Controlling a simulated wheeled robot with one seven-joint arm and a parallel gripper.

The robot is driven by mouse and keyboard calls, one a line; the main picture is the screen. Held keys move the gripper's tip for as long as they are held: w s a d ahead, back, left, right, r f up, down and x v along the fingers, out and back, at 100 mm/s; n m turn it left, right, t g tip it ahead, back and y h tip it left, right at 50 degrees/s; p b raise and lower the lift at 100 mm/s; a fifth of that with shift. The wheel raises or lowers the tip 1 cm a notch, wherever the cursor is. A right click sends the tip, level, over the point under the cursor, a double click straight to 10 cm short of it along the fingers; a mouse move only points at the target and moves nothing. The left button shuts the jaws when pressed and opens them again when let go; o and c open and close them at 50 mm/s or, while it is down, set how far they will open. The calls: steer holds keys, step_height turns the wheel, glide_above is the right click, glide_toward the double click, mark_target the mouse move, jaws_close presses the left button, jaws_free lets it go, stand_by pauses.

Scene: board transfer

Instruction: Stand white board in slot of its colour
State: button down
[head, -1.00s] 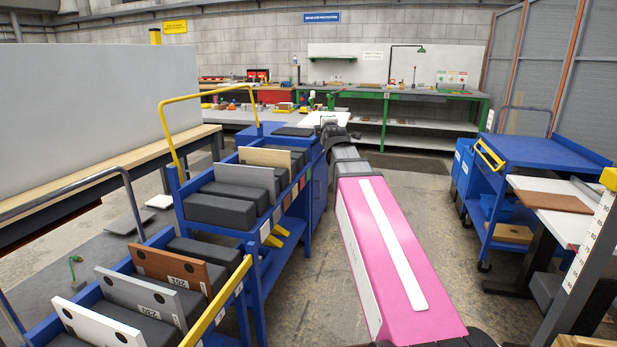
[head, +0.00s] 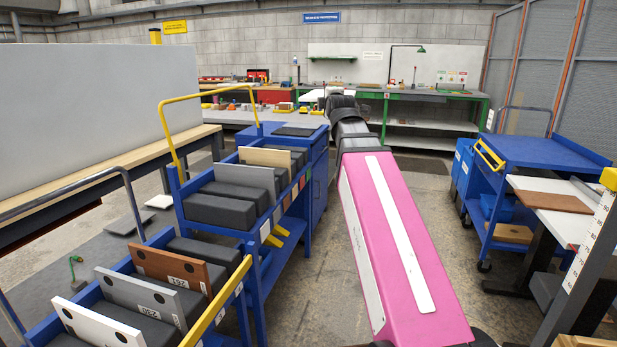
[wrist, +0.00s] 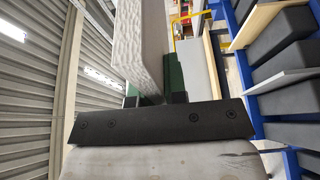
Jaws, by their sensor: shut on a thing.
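My gripper (wrist: 160,92) is shut on a white board (wrist: 138,50), which stands up between the fingers in the wrist view. In the head view my arm hides most of the gripper, and a white patch, probably the board, shows beyond it. The blue slotted cart (head: 257,243) stands left of my arm, with dark foam blocks and small coloured tags along its side. A cream board (head: 265,157) and a grey board (head: 245,175) stand in its slots. Which tag is white I cannot tell for certain. The held board is apart from the cart.
A nearer blue cart holds another white board (head: 98,328), a grey board (head: 143,299) and a brown board (head: 172,268). A yellow handle (head: 207,95) rises at the slotted cart's far left. A blue trolley (head: 545,150) stands right. The floor between is clear.

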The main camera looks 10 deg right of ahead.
steer(key=shift+s+r, duration=0.3)
steer(key=shift+r, duration=0.2)
steer(key=shift+r+g, duration=0.15)
steer(key=shift+g, duration=0.55)
steer(key=g, duration=0.6)
steer(key=shift+w+g, duration=0.2)
steer(key=shift+g, duration=0.1)
steer(key=g, duration=0.6)
steer(key=shift+g, duration=0.9)
steer(key=shift+s, duration=0.2)
